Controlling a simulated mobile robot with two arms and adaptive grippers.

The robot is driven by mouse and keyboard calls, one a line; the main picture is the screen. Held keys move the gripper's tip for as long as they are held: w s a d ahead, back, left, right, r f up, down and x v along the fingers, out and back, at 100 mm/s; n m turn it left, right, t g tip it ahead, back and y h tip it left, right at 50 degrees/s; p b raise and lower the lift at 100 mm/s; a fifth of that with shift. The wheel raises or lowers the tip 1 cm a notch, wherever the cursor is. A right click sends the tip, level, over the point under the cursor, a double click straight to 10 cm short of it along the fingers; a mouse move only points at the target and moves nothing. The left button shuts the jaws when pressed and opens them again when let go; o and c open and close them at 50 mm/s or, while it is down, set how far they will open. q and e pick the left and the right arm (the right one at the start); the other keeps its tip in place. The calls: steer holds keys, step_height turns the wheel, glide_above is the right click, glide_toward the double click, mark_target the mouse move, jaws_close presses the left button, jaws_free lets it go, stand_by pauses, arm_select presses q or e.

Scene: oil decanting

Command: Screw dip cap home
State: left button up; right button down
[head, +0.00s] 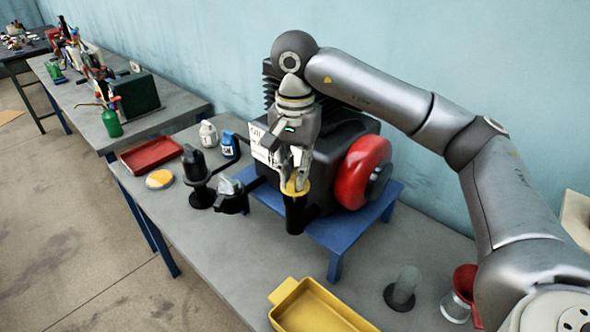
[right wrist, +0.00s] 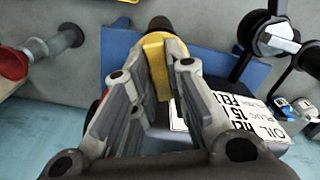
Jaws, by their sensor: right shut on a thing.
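My right gripper (head: 294,181) points down in front of the dark machine (head: 330,140) and is shut on the yellow dip cap (head: 292,190). The cap sits at the top of an upright black neck (head: 295,216). The right wrist view shows the yellow cap (right wrist: 155,66) between the fingers of the right gripper (right wrist: 167,48), with the dark end of the neck (right wrist: 160,23) beyond it. The fingers hide part of the cap, so I cannot tell how far it is seated. My left gripper is not in view.
The machine has a red wheel (head: 362,172) and stands on a blue stand (head: 345,232). Left are a black holder (head: 231,203), a dark upright item (head: 194,162), small bottles (head: 229,145) and a red tray (head: 151,154). A yellow tray (head: 280,293) and a red funnel (head: 464,280) are in front.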

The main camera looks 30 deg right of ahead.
steer(key=shift+f+b, duration=0.95)
steer(key=shift+f, duration=0.25)
